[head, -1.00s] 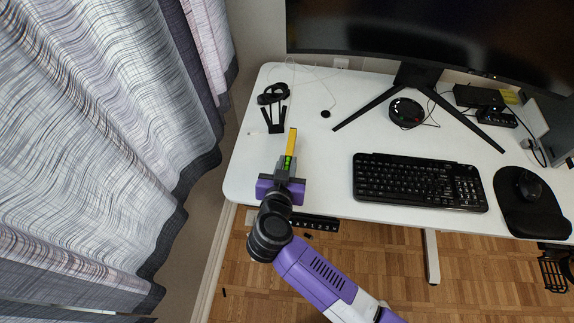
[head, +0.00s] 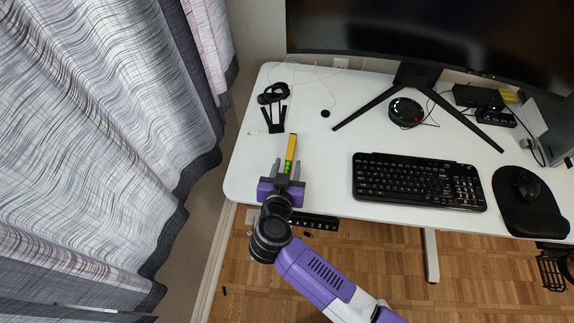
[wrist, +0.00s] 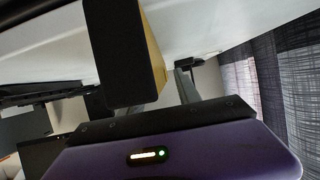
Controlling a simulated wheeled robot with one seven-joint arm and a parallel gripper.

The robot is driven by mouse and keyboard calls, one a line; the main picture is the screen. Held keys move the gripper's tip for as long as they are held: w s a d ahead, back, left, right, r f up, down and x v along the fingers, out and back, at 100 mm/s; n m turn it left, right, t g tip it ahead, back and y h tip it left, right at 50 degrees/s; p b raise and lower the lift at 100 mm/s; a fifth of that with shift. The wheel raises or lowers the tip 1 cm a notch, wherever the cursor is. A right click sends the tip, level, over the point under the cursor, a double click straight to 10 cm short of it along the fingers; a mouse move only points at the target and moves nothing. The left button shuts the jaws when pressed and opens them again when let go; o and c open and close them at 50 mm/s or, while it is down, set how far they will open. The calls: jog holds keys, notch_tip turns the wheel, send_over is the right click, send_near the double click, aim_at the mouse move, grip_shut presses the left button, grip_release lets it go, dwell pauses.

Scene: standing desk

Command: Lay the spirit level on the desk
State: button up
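The spirit level (head: 291,150) is a yellow bar with a green vial part, near the left end of the desk (head: 325,180). It appears to lie flat on the desk top, pointing away from me. My gripper (head: 286,168) is at its near end, with the two grey fingers spread to either side of it and a gap showing. In the wrist view, the level's dark end cap and yellow side (wrist: 153,58) are close to the camera, against the white desk. One finger (wrist: 186,84) stands clear of it; the other is partly hidden.
A black headset stand (head: 275,110) is just beyond the level. A keyboard (head: 418,181) lies to the right, with a mouse on a pad (head: 530,200) further right. The monitor foot (head: 365,108) spreads behind. The desk between level and keyboard is clear. A curtain (head: 110,130) hangs left.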

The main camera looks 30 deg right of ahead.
dwell(0.3)
jog(key=shift+r+b, duration=0.55)
jog(key=p+v, duration=0.1)
jog(key=v, duration=1.1)
jog(key=s+d+r+t+h, duration=0.2)
jog(key=s+d+r+t, duration=0.6)
jog(key=s+d+r, duration=0.3)
jog(key=s+a+n+g+y, duration=0.2)
jog(key=s+n+y, duration=0.1)
jog(key=s+y, duration=0.2)
jog(key=s+a+n+g+y, duration=0.2)
jog(key=s+n+y, duration=0.2)
jog(key=s, duration=0.6)
jog(key=shift+a+f+y, duration=0.3)
jog(key=shift+f+y, duration=0.1)
jog(key=shift+f, duration=0.05)
